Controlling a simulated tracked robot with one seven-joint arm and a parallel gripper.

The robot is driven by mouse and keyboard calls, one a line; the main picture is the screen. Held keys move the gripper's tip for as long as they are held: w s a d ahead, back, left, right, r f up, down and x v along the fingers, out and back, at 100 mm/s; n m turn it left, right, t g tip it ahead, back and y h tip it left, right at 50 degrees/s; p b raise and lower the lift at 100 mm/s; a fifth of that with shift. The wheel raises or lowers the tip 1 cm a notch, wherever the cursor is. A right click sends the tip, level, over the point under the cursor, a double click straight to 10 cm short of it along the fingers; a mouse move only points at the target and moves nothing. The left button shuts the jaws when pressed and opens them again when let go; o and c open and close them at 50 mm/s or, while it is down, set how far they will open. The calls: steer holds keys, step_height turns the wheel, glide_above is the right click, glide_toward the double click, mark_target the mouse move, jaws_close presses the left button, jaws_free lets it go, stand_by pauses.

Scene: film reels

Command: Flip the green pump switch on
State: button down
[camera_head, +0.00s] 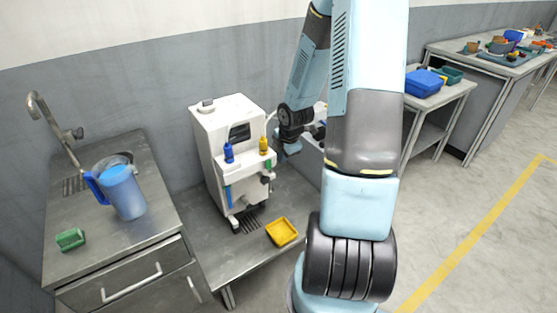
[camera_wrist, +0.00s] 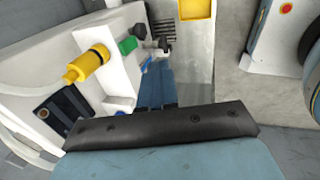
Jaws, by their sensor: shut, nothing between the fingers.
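The white machine (camera_head: 229,130) stands on the low metal bench. A small green part (camera_wrist: 128,45), likely the pump switch, sits on its front beside the yellow bottle in the wrist view. It shows only as a small green patch (camera_head: 268,165) below the yellow bottle in the head view. Whether it is on or off I cannot tell. My gripper (camera_wrist: 157,70) is shut and empty, its blue fingers pointing toward the machine's front, close to the green part but apart from it in the picture. In the head view my gripper (camera_head: 291,148) is at the machine's right side.
Black knobs (camera_wrist: 140,31) sit next to the green part. A yellow tray (camera_head: 282,232) lies on the bench. A blue jug (camera_head: 123,190) and green sponge (camera_head: 71,239) stand on the left counter.

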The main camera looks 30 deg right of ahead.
mark_target(272, 166)
steer(key=shift+w+a+f, duration=0.15)
steer(key=shift+w+f, duration=0.95)
steer(key=shift+f, duration=0.5)
steer(key=shift+w+a+f, duration=0.1)
steer(key=shift+w+f, duration=1.05)
steer(key=shift+f, duration=0.4)
steer(key=shift+w+a+f, duration=0.15)
steer(key=shift+w+f, duration=0.95)
steer(key=shift+f, duration=0.5)
